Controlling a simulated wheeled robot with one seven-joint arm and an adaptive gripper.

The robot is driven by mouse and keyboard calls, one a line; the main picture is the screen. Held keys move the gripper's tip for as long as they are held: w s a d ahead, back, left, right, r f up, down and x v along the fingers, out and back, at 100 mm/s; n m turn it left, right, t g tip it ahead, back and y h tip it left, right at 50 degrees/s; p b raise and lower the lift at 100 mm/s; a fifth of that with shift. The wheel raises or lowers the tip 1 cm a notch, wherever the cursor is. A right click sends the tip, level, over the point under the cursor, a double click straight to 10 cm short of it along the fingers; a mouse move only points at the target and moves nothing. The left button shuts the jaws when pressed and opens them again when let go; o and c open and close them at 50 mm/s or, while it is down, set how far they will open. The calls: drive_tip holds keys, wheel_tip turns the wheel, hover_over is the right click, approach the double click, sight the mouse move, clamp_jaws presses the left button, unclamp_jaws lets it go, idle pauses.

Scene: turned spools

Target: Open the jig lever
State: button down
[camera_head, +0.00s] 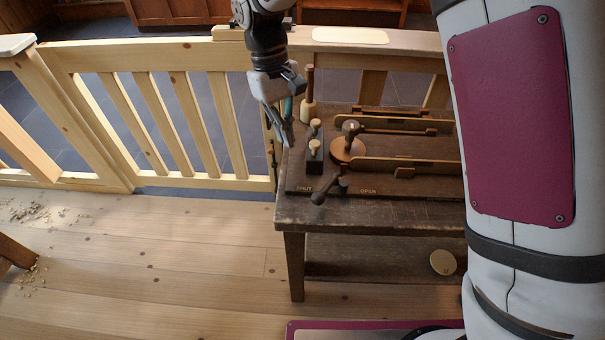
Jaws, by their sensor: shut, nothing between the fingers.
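The jig lever (331,190) is a dark handle with a round knob at the front of the dark wooden bench (400,212). It points down and left from its pivot, with its knob nearer the SHUT label (304,189) than the OPEN label (368,191). My gripper (286,138) hangs fingers down at the bench's left edge, behind and left of the lever and apart from it. Its fingers look closed together, with nothing seen between them.
A dark block with pale pegs (314,150) stands between my gripper and the lever. A round wooden disc (347,149) and wooden rails (405,165) lie to the right. A pale slatted railing (150,120) runs behind and left. My arm covers the right side.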

sight(328, 187)
drive_tip(key=shift+f, duration=0.1)
drive_tip(key=x, duration=0.9)
drive_tip(key=shift+s+d+f+b, duration=0.1)
drive_tip(key=shift+s+f+b, duration=0.05)
drive_tip(key=shift+f+b, duration=0.25)
drive_tip(key=shift+s+d+r, duration=0.2)
drive_tip(key=shift+s+d, duration=0.2)
drive_tip(key=shift+s, duration=0.05)
drive_tip(key=shift+s+d+r, duration=0.15)
drive_tip(key=shift+s+d, duration=0.2)
drive_tip(key=shift+s, duration=0.15)
drive_tip(key=shift+s+d+r, duration=0.1)
drive_tip(key=shift+s+d, duration=0.4)
drive_tip(key=shift+s, duration=0.05)
